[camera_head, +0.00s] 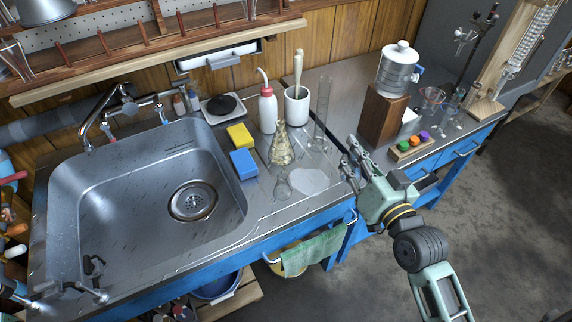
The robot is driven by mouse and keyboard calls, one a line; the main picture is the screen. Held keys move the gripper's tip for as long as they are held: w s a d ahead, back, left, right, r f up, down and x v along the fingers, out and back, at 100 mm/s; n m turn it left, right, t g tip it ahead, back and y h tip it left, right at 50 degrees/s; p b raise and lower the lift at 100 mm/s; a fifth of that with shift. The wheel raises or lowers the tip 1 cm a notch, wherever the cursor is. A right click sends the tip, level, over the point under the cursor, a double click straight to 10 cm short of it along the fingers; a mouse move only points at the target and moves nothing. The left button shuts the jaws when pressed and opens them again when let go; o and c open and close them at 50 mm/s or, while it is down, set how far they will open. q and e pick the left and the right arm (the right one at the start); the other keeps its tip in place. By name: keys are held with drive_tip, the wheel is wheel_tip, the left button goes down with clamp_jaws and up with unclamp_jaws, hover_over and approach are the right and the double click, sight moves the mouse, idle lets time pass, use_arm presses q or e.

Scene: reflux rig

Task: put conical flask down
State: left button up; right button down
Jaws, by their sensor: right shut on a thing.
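My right gripper (350,160) is at the right part of the bench, low over the metal top and right of the tall glass cylinder (322,110). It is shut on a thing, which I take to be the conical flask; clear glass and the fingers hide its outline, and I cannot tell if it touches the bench. A small clear flask (282,187) and a yellowish conical flask (281,150) stand left of the gripper, apart from it. My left gripper (97,280) is at the sink's near left corner, its fingers apart and empty.
A pale round patch (310,181) lies on the bench front. Yellow (239,136) and blue (244,165) sponges, a wash bottle (268,110) and a white pot (297,106) stand near the sink (120,200). A wooden block (381,118) and stopper rack (410,149) are right.

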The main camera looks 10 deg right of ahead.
drive_tip(key=w+a+f, duration=0.2)
drive_tip(key=w+f, duration=0.1)
drive_tip(key=w+a+f, duration=0.3)
drive_tip(key=f, duration=0.1)
drive_tip(key=w+a+f+b, duration=0.1)
drive_tip(key=w+a+f, duration=0.2)
drive_tip(key=shift+a+f, duration=0.15)
drive_tip(key=shift+f, duration=0.55)
drive_tip(key=c, duration=1.8)
unclamp_jaws()
use_arm(q)
drive_tip(key=shift+w+f, duration=0.3)
drive_tip(key=shift+w, duration=0.3)
drive_tip(key=shift+w+f, duration=0.3)
drive_tip(key=shift+w, duration=0.25)
use_arm(e)
drive_tip(key=shift+o, duration=0.8)
